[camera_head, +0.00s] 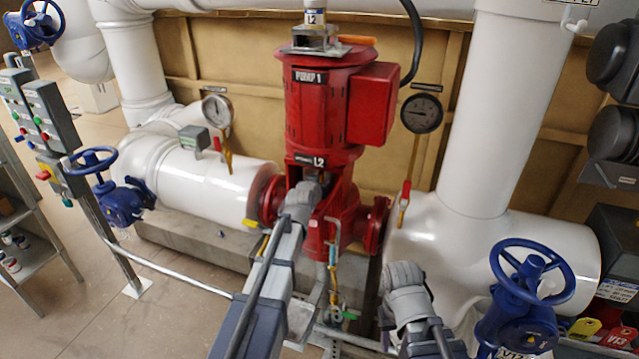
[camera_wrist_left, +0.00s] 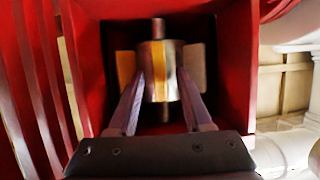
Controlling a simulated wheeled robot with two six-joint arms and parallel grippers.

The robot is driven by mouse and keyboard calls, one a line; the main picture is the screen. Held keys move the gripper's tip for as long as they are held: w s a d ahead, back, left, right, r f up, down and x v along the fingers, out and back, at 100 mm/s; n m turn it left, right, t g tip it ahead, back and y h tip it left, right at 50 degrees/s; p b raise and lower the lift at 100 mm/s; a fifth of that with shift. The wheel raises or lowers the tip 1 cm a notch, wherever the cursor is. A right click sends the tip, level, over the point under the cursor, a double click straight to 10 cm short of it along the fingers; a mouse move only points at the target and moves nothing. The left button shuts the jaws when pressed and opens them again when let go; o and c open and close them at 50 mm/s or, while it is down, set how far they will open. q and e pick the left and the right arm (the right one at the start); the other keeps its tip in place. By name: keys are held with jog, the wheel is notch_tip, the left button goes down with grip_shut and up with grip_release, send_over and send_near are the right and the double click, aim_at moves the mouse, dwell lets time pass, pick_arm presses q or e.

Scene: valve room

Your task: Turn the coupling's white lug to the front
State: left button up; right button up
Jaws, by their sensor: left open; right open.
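The coupling (camera_wrist_left: 158,72) is a shiny metal cylinder on a vertical shaft inside the dark opening of the red pump (camera_head: 322,110). An orange-yellow strip (camera_wrist_left: 158,60) runs down its near face. My left gripper (camera_wrist_left: 161,80) is open, with one finger on each side of the cylinder; contact is unclear. In the head view my left gripper (camera_head: 312,188) reaches into the pump and hides the coupling. My right gripper (camera_head: 403,275) is open and apart from the pump.
Red walls (camera_wrist_left: 238,60) of the pump opening stand close on both sides of my left gripper. Blue handwheel valves (camera_head: 118,200) and (camera_head: 530,285) flank the pump. Gauges (camera_head: 217,109) and (camera_head: 422,113) and small drain fittings (camera_head: 333,290) are nearby.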

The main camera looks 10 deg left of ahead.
pick_arm(q)
jog(key=shift+s, duration=0.15)
pick_arm(e)
jog(key=shift+r, duration=0.1)
pick_arm(q)
jog(key=p+v, duration=0.3)
jog(key=v, duration=0.4)
jog(key=shift+s+r, duration=0.2)
jog(key=shift+s, duration=0.05)
pick_arm(e)
notch_tip(320, 180, up, 3)
jog(key=shift+f, duration=0.1)
